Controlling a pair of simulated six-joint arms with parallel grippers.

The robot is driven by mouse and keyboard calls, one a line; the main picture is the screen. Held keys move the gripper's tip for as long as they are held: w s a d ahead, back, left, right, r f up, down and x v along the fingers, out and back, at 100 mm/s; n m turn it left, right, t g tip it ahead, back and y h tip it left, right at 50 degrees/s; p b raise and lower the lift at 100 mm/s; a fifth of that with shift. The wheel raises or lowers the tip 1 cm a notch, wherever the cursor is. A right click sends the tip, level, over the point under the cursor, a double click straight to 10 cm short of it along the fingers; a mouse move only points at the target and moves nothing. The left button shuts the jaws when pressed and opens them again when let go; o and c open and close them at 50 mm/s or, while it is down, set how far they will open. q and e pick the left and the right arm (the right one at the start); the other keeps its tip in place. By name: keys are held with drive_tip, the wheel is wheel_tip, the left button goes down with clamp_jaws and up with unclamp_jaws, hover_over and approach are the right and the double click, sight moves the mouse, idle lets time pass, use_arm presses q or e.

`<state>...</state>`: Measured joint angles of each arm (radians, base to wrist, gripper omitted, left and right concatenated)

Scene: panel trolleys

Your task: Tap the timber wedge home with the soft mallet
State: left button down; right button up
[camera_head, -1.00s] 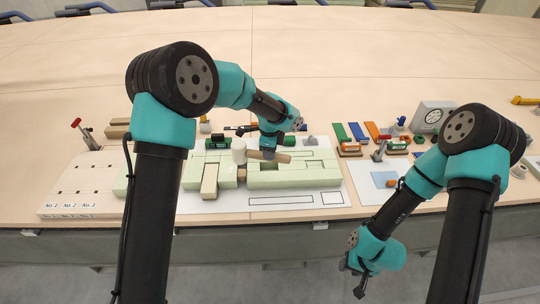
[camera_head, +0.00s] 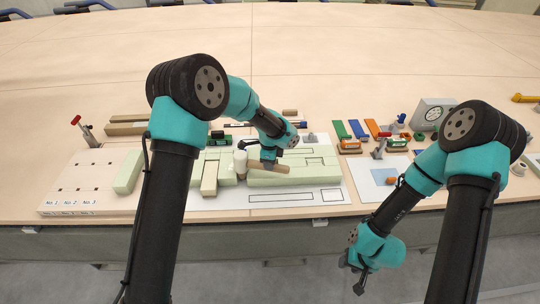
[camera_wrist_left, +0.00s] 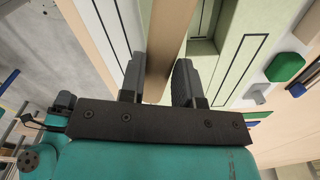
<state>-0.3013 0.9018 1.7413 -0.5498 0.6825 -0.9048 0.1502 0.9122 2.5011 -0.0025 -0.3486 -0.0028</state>
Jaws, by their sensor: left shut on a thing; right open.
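My right gripper (camera_head: 360,280) is open and empty beyond the table's front edge.
A light wooden bar (camera_head: 210,178) lies in the left green block. A separate green block (camera_head: 128,172) and a numbered board (camera_head: 75,190) are at left. Coloured strips (camera_head: 358,130), a red-handled clamp (camera_head: 83,130) and a dial box (camera_head: 432,114) stand around. The table's far area is clear.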

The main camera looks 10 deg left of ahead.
use_arm(q)
drive_tip(key=shift+f, duration=0.35)
drive_tip(key=shift+r, duration=2.65)
wheel_tip(320, 180, up, 6)
drive_tip(key=shift+f, duration=0.1)
